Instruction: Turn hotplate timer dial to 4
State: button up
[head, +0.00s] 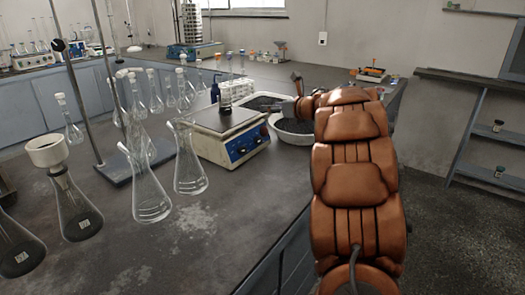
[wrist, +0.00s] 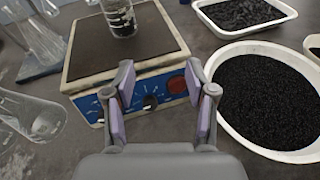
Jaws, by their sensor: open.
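The hotplate (head: 222,136) is a cream box with a dark top plate and a blue front panel; it stands on the dark bench. In the wrist view its blue panel (wrist: 104,104) carries a dark dial (wrist: 150,102) with white marks around it, and a red round part (wrist: 177,86) to its right. The dial setting is too small to read. My gripper (wrist: 160,76) is open, its purple-padded fingers spread in front of the panel, with the dial showing between them. I cannot tell any contact. In the head view my gripper (head: 285,108) is small, at the hotplate's right.
A glass beaker (wrist: 120,16) with dark contents stands on the hotplate. White basins of black grains (wrist: 265,100) (wrist: 238,12) lie close on the right. Conical flasks (head: 190,165) and a stand crowd the left. The front bench is bare.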

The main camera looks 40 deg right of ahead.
aim_at(260, 140)
jog(key=s+f+n+y, duration=0.1)
jog(key=f+n, duration=0.1)
jog(key=f, duration=0.1)
jog(key=s+f+n+g+y+b, duration=0.1)
jog(key=f, duration=0.2)
jog(key=s+f+n+g+y+b, duration=0.1)
jog(key=s+f+n, duration=0.1)
jog(key=f, duration=0.1)
jog(key=shift+a+f+n, duration=0.15)
jog(key=shift+f+n, duration=0.05)
jog(key=shift+n, duration=0.1)
jog(key=shift+x, duration=3.85)
jog(key=shift+s+a, duration=0.1)
jog(key=shift+a, duration=0.05)
jog(key=shift+c, duration=0.2)
grip_shut()
